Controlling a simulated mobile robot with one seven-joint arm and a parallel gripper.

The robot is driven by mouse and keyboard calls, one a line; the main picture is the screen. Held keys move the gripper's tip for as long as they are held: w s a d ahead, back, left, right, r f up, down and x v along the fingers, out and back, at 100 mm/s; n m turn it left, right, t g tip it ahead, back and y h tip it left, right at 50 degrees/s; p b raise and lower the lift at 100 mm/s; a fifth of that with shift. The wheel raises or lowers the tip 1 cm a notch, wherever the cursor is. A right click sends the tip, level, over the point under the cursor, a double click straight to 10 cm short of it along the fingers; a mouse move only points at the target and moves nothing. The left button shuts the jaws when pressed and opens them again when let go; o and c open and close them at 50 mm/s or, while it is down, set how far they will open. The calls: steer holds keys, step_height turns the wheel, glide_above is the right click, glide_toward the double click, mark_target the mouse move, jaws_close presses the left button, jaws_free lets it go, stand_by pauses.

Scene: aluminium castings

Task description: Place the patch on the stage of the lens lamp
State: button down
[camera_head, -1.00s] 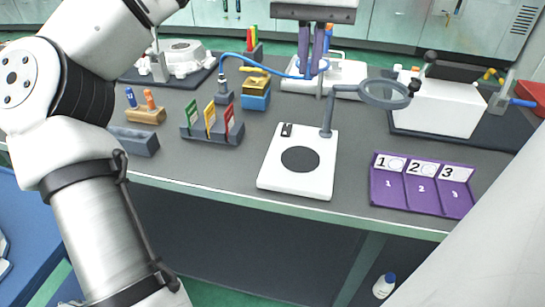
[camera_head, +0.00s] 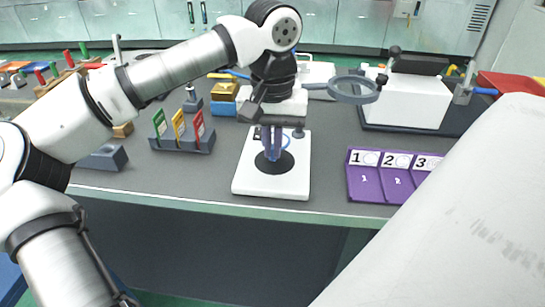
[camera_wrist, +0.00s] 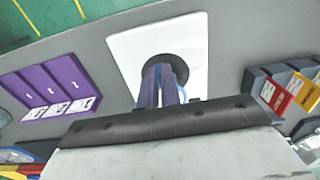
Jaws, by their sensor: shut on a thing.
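The lens lamp has a white base (camera_head: 243,178) with a round black stage (camera_head: 283,163), a stalk, and a grey ring lens (camera_head: 353,90) to the right. The base (camera_wrist: 124,50) and stage (camera_wrist: 176,62) also show in the wrist view. My gripper (camera_head: 272,155) points down over the stage, its purple-blue fingers close together. The fingers (camera_wrist: 161,92) cover part of the stage in the wrist view. A thin blue curved edge (camera_wrist: 182,70) shows beside them, seemingly the held patch. The patch is mostly hidden, and I cannot tell whether it touches the stage.
A purple tray (camera_head: 372,186) numbered 1, 2, 3 lies right of the lamp. A rack (camera_head: 182,143) with green, yellow and red cards stands left. A white box (camera_head: 410,100) stands behind right. Bare table lies between lamp and tray.

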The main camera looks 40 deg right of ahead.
mark_target(272, 157)
steer(key=shift+f, duration=1.7)
steer(key=shift+f, duration=0.2)
steer(key=c, duration=1.6)
jaws_free()
step_height(272, 157, up, 12)
steer(key=shift+r+p, duration=0.2)
steer(key=shift+p, duration=0.15)
